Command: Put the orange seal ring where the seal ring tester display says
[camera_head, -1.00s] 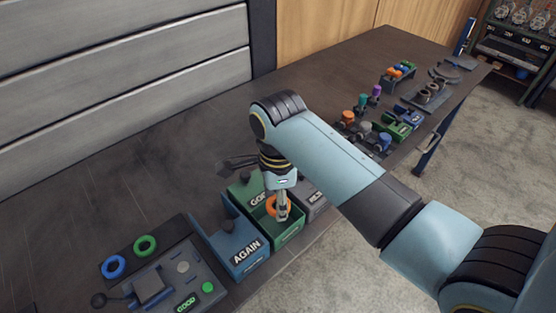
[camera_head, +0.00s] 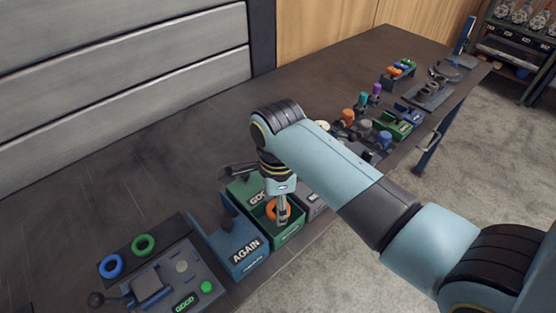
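The orange seal ring (camera_head: 271,211) is at the fingertips of my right gripper (camera_head: 283,217), over the open green GOOD bin (camera_head: 290,235). The gripper points down and looks shut on the ring; the ring appears to be inside the bin's outline, and I cannot tell whether it touches the floor. The seal ring tester (camera_head: 178,268) is at the lower left, and its display (camera_head: 186,303) reads GOOD in green. My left gripper is not in view.
A blue AGAIN bin (camera_head: 240,246) stands left of the green bin, and a grey bin (camera_head: 315,204) stands right of it. A blue ring (camera_head: 112,265) and a green ring (camera_head: 144,244) lie behind the tester. Several parts and trays fill the far right bench.

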